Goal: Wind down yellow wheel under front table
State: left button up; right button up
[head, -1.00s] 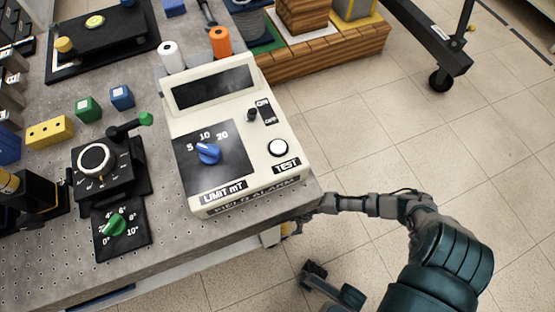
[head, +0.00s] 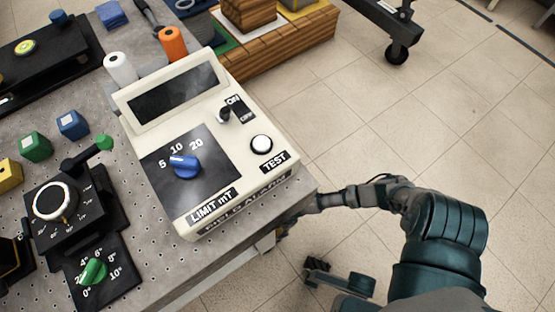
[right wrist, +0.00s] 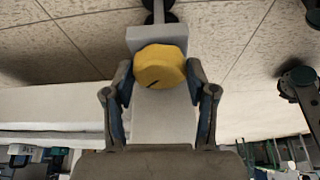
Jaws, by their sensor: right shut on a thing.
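The yellow wheel (right wrist: 158,64) shows in the right wrist view, with a dark mark on its face, mounted on a pale block. My right gripper (right wrist: 158,82) has one finger on each side of it and is shut on it. In the head view my right arm (head: 440,240) reaches in under the edge of the front table (head: 215,262). There the gripper and wheel are mostly hidden by the table edge. My left gripper is not in view.
A cream alarm box (head: 225,150) with a blue knob stands at the table's right corner. A black angle stage with a green knob (head: 93,271) is to its left. A wooden platform (head: 275,55) and a caster (head: 397,53) stand behind. The floor at right is clear.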

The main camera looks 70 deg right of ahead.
jog(key=shift+w+a+r+m+t+p, duration=0.1)
jog(key=shift+w+r+m+t+p, duration=0.2)
jog(key=shift+p, duration=0.35)
jog(key=shift+r+m+p, duration=0.1)
jog(key=shift+m+p, duration=0.45)
jog(key=shift+m, duration=0.05)
jog(key=shift+m+h+p, duration=0.3)
jog(key=shift+m, duration=0.1)
jog(key=shift+s+f+m+t, duration=0.25)
jog(key=shift+f+m+t, duration=0.05)
jog(key=shift+f, duration=0.05)
jog(key=o, duration=1.2)
jog(key=shift+c, duration=0.2)
jog(key=v, duration=1.2)
